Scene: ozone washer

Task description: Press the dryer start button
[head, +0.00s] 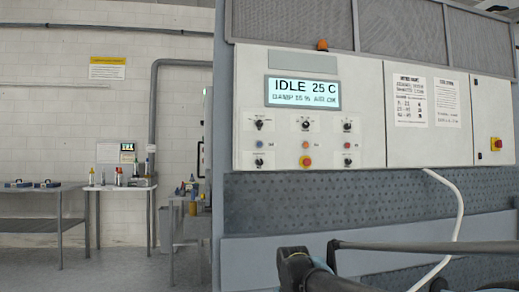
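The dryer's control panel (360,100) is a pale cabinet face in the head view. Its lit display (303,92) reads "IDLE 25 C", with a smaller line that seems to say "DAMP 15 % AIR OK". Dark links of my arm show low in the picture, below the panel; I cannot make out my gripper's fingers.
A red button on a yellow plate (496,144) is at the panel's far right. A white hose (457,215) hangs from the panel's underside. Paper notices (407,96) are on the panel. A metal table (30,222) and a small bench (120,187) stand at left.

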